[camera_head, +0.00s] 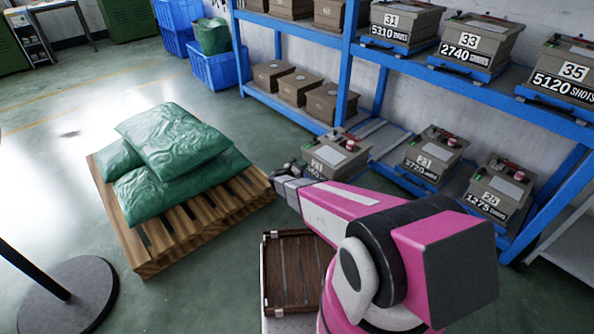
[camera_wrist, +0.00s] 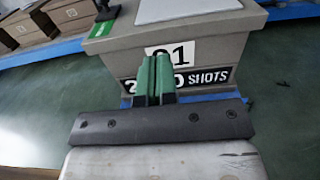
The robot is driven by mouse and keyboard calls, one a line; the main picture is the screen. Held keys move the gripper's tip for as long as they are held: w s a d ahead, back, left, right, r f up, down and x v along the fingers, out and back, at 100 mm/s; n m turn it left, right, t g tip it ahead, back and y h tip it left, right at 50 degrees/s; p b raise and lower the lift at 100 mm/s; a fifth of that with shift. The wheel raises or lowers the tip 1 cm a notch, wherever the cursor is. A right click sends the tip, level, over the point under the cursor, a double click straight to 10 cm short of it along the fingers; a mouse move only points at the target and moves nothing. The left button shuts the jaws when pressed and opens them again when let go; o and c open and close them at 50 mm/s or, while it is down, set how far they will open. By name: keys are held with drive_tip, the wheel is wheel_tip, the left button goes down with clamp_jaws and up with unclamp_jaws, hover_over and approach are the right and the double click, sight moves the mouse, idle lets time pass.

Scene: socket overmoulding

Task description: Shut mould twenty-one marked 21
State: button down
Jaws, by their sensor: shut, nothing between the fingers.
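Mould twenty-one (camera_head: 337,158) is a grey-brown box on the lower level of the blue rack. Its front carries a "21" plate, partly covered by my arm's end in the head view. In the wrist view the mould (camera_wrist: 205,48) fills the upper middle, with a pale plate, a green patch and a dark fitting on top. My gripper (camera_wrist: 155,76) is shut and empty, its green fingertips in front of the mould's number and shots label. I cannot tell whether the fingertips touch the front. In the head view my gripper (camera_head: 284,180) is at the mould's lower left.
Moulds 23 (camera_head: 436,156) and 25 (camera_head: 500,188) stand to the right on the lower level. Moulds 31, 33 and 35 stand above. A pallet (camera_head: 190,222) with green sacks (camera_head: 172,142) lies left. A wooden-slatted tray (camera_head: 300,270) is below my arm.

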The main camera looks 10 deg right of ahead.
sight(316, 158)
drive_tip(key=x, duration=0.6)
drive_tip(key=shift+w+d, duration=0.15)
drive_tip(key=x, duration=4.7)
drive_tip(key=shift+w+d, duration=0.25)
drive_tip(key=shift+d, duration=0.1)
